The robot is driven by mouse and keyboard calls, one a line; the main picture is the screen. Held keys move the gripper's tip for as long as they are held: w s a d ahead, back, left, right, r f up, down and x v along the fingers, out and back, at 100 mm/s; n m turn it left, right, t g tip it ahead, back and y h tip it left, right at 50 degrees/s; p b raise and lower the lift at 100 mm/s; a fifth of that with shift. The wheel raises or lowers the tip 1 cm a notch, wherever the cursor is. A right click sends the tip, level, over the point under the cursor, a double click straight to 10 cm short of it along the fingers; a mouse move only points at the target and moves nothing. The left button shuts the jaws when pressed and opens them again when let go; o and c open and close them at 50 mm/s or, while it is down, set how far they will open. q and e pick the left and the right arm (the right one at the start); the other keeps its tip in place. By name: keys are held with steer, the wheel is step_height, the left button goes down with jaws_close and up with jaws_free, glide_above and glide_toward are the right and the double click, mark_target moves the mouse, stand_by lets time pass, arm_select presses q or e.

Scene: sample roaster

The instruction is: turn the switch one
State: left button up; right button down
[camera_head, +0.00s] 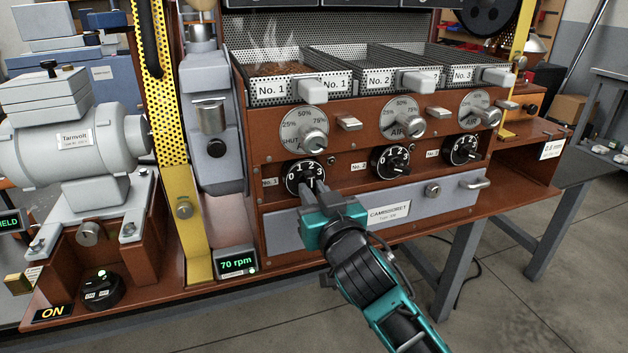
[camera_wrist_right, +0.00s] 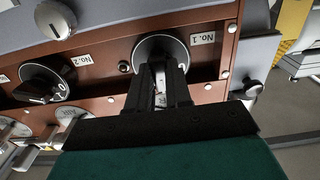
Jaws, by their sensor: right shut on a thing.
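Switch No. 1 (camera_head: 305,176) is a round black dial with white numerals on the reddish-brown roaster panel, the leftmost of three in the head view. My right gripper (camera_head: 312,190) is at its front, shut on the knob of this switch. In the right wrist view the dial (camera_wrist_right: 161,46) sits beside its "No. 1" label, and my gripper fingers (camera_wrist_right: 160,82) close on the pale-marked knob and hide much of it. The knob's exact setting cannot be read. My left gripper is not in view.
Switches No. 2 (camera_head: 390,161) and No. 3 (camera_head: 460,150) lie to the right. Above are air dials (camera_head: 303,131) and trays, with steaming brown contents (camera_head: 272,71) in tray No. 1. A "70 rpm" display (camera_head: 237,263) and yellow post (camera_head: 185,210) stand left.

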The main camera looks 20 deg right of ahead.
steer(key=shift+r+n+p, duration=0.25)
steer(key=shift+n+p, duration=0.5)
steer(key=shift+n, duration=0.25)
steer(key=n+p, duration=0.3)
steer(key=shift+d+n, duration=0.1)
steer(key=shift+n, duration=0.2)
steer(key=n+p, duration=0.2)
steer(key=n, duration=0.2)
steer(key=shift+n+p, duration=0.35)
steer(key=shift+n, duration=0.85)
steer(key=shift+n+p, duration=0.5)
steer(key=shift+n, duration=0.1)
steer(key=shift+f, duration=0.1)
